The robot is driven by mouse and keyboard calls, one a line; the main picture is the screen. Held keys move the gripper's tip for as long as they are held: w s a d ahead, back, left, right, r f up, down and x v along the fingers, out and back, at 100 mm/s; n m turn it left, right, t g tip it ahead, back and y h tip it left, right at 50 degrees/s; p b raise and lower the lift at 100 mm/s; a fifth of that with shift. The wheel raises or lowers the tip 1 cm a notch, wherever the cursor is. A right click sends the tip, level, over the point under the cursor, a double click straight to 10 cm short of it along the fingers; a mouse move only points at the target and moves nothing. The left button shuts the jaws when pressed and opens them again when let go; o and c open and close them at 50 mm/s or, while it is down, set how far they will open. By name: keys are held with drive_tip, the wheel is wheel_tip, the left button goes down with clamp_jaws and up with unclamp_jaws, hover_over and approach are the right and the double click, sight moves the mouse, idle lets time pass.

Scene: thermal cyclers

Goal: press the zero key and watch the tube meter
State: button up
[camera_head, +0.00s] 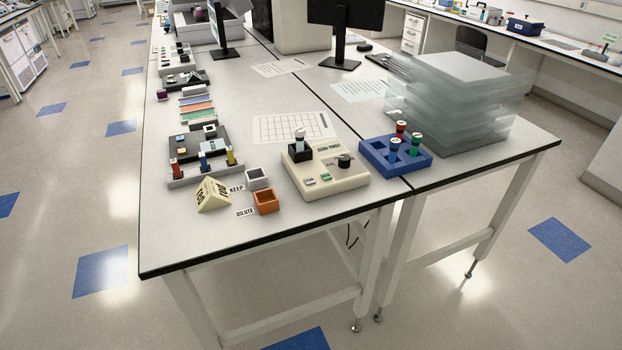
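The tube meter (336,184) is a beige box near the front edge of the table. A capped tube (299,136) stands upright in the black holder (299,153) at its back left. A dark round knob (344,161) sits on its right side. A pale key (310,182) and a green key (326,177) are on its front left; their markings are too small to read, so I cannot tell which is the zero key. Small print runs along the back of its top. My gripper is not in view.
A blue rack (374,164) holds red-, blue- and green-capped tubes right of the meter. Left are an orange box (266,207) by a DILUTE label, a grey box (257,184) by a KEEP label, and a yellow wedge (213,196). Clear stacked trays (460,105) stand at right.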

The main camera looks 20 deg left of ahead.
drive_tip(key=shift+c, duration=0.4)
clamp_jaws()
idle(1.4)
